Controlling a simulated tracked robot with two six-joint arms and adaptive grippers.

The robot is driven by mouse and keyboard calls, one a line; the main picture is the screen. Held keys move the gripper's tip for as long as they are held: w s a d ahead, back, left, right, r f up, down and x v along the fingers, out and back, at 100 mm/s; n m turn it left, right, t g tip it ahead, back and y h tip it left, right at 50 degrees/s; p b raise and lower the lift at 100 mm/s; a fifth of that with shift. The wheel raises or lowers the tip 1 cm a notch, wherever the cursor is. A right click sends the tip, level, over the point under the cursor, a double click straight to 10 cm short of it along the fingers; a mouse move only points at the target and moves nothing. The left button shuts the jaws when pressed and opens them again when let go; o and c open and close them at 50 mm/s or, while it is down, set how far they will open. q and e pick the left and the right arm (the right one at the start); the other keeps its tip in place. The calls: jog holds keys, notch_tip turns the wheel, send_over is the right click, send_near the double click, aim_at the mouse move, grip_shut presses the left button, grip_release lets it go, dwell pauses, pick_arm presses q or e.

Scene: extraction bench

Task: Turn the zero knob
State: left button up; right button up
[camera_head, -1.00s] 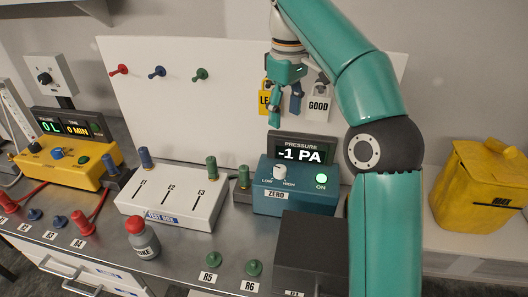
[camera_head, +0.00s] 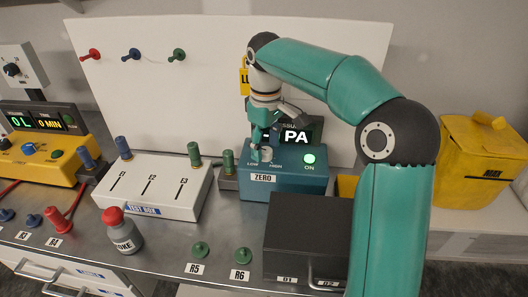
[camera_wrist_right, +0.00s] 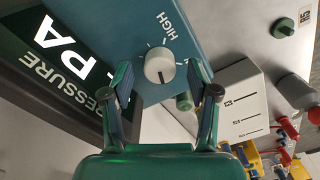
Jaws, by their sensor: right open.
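The zero knob is a small white dial on the teal pressure box (camera_head: 290,182), labelled LOW, HIGH and ZERO. In the head view the knob (camera_head: 264,154) is partly covered by my right gripper (camera_head: 263,146), which points down at it. In the right wrist view the white knob (camera_wrist_right: 160,66) with its dark pointer line lies between and beyond the fingertips of my right gripper (camera_wrist_right: 160,82). The fingers are open, one on each side, and do not appear to touch it. The pressure display (camera_head: 298,135) is partly hidden by my gripper. My left gripper is not in view.
A green ON light (camera_head: 309,159) sits right of the knob. A white test box (camera_head: 150,190) stands to the left, a dark drawer box (camera_head: 308,232) in front. A smoke bottle (camera_head: 122,232) and green plugs R5 (camera_head: 200,249) and R6 (camera_head: 243,255) stand on the bench.

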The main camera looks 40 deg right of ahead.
jog(key=shift+f, duration=0.65)
grip_shut()
jog(key=shift+r+m+p, duration=0.15)
jog(key=shift+m+p, duration=0.4)
jog(key=shift+m, duration=0.55)
grip_release()
